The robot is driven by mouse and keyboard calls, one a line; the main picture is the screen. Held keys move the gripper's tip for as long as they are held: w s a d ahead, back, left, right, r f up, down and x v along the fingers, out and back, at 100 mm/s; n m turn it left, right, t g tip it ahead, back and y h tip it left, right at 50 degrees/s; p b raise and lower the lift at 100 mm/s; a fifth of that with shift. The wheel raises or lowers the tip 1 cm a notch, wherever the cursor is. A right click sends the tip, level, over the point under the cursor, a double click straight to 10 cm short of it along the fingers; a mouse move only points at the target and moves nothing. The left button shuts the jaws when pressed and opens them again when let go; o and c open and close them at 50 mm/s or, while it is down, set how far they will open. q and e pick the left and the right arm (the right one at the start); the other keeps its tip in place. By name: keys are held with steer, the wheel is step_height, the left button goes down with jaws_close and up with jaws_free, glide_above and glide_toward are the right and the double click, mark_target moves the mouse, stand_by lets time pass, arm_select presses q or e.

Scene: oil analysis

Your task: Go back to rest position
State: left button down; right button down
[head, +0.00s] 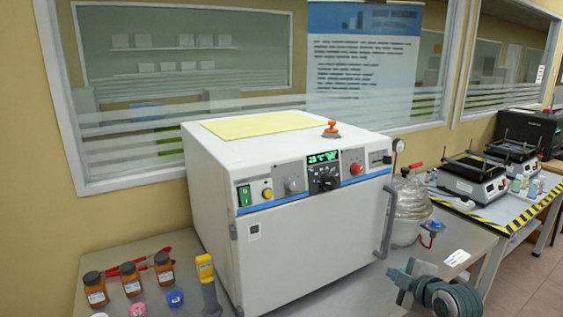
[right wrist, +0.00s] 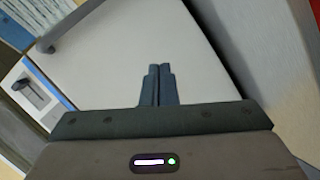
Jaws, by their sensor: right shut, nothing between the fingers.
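My right gripper (head: 404,283) is at the lower right of the head view, in front of the table edge and to the right of the white oven. In the right wrist view its fingers (right wrist: 158,84) are pressed together with nothing between them. They point toward the white door of the oven (right wrist: 150,45), apart from it as far as I can tell. My left gripper is in neither view.
The white oven (head: 300,240) stands on the grey table with its door shut and its handle (head: 388,222) on the right. Brown bottles (head: 95,290), coloured caps and a yellow-topped tool (head: 207,280) are at the left. A glass vessel (head: 411,205) stands right of the oven. A second table (head: 500,215) holds black-topped devices.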

steer(key=s+a+f+m+g+h, duration=0.2)
steer(key=s+f+m+g, duration=0.4)
steer(key=s+f, duration=1.1)
steer(key=s+f+m+g+h, duration=0.25)
steer(key=s+m, duration=0.55)
steer(key=s, duration=1.5)
step_height(320, 180, down, 29)
steer(key=d+g, duration=0.2)
steer(key=d, duration=0.1)
steer(key=s+d+f+m+g, duration=0.1)
steer(key=s+f, duration=1.7)
steer(key=f, duration=0.2)
steer(key=shift+y, duration=0.25)
